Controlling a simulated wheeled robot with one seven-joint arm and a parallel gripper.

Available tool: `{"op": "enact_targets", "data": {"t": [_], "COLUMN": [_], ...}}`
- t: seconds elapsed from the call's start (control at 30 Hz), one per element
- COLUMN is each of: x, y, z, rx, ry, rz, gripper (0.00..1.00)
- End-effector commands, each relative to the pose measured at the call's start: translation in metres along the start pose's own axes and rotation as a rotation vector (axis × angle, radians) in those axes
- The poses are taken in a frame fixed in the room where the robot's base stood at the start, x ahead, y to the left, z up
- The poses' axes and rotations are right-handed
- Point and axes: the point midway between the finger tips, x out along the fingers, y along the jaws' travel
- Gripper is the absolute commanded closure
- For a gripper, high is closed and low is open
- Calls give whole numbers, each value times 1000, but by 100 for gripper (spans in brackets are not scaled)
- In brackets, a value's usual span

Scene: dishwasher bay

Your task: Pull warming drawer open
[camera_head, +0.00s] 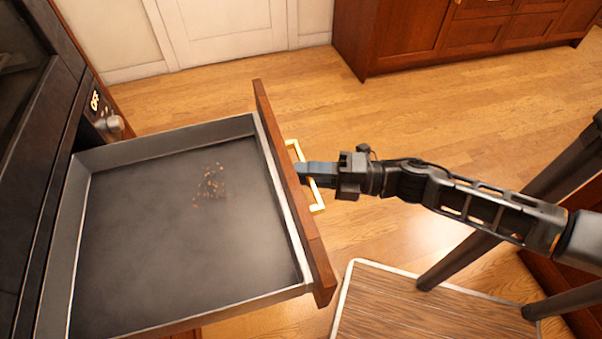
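The warming drawer (175,225) is pulled well out of the cabinet at the left. Its dark grey inside shows a small patch of brown crumbs and holds nothing else. Its wooden front panel (292,195) carries a brass bar handle (317,200) on the outer face. My gripper (303,174) reaches in from the right, with its bluish-grey fingers at the middle of the handle and their tips close to the panel. The gap between the fingers is hidden from this angle, so I cannot tell whether they grip the bar.
A dark oven front with a knob (112,125) stands above the drawer's rear. Wooden cabinets (450,30) line the back right. A wood-topped, pale-edged surface (400,305) and dark legs stand at the lower right. Open wooden floor (300,110) lies beyond the drawer.

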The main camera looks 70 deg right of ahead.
Motion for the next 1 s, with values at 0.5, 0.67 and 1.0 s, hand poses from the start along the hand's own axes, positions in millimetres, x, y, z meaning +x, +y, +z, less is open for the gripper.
{"op": "enact_targets", "data": {"t": [0.5,0.67,1.0], "x": [0,0,-45], "y": [0,0,-3], "z": [0,0,0], "rx": [0,0,1], "ry": [1,0,-3], "rz": [-1,-1,-4], "gripper": [57,57,57]}}
